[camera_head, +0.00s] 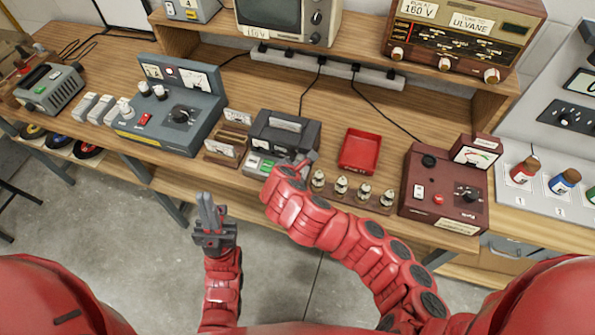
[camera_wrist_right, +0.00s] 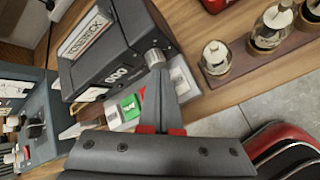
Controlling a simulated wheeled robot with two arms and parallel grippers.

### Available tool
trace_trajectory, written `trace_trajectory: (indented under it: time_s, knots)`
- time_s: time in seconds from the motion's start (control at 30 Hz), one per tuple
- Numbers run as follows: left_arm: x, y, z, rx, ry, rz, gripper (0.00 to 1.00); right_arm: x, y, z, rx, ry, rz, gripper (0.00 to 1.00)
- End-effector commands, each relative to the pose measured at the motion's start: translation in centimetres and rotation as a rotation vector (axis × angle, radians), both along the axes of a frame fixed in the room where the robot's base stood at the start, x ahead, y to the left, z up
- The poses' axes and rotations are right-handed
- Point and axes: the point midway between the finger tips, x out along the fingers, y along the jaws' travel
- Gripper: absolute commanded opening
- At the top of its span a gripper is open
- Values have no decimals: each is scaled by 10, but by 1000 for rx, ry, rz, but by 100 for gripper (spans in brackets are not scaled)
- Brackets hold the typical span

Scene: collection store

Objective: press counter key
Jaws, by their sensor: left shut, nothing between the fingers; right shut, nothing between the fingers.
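The counter (camera_head: 285,133) is a dark grey box on the bench, with a row of small keys (camera_head: 259,164) along its front, one of them green. In the right wrist view the counter (camera_wrist_right: 112,48) shows a digit window, a side knob, a green key (camera_wrist_right: 131,108) and pale keys on either side. My right gripper (camera_head: 308,159) is shut and empty at the counter's front right. In the wrist view its fingertips (camera_wrist_right: 158,78) are over the key row, right of the green key; contact cannot be told. My left gripper (camera_head: 209,200) is shut and empty, in front of the bench.
A red tray (camera_head: 360,151) and a rack of several glass tubes (camera_head: 341,189) stand right of the counter. A maroon meter box (camera_head: 443,190) is farther right. A grey control panel (camera_head: 175,108) and card holder (camera_head: 226,143) stand left. Open floor lies before the bench.

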Motion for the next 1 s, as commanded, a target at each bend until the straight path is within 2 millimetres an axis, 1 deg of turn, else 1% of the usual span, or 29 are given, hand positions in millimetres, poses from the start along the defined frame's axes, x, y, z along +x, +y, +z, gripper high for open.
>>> trace_trajectory:
  time_s: [0.03, 0.23, 0.33, 1.0]
  knots:
    - [0, 0, 7, 0, 0, 0, 0, 0, 0, 9, 2, -1, 1, 0]
    - [0, 0, 19, 0, 0, 0, 0, 0, 1, 30, 4, -3, 3, 0]
    - [0, 0, 22, 0, 0, 0, 0, 0, 1, 37, 3, -3, 4, 0]
    - [0, 0, 21, 0, 0, 0, 0, 0, 0, 36, 1, -1, 2, 0]
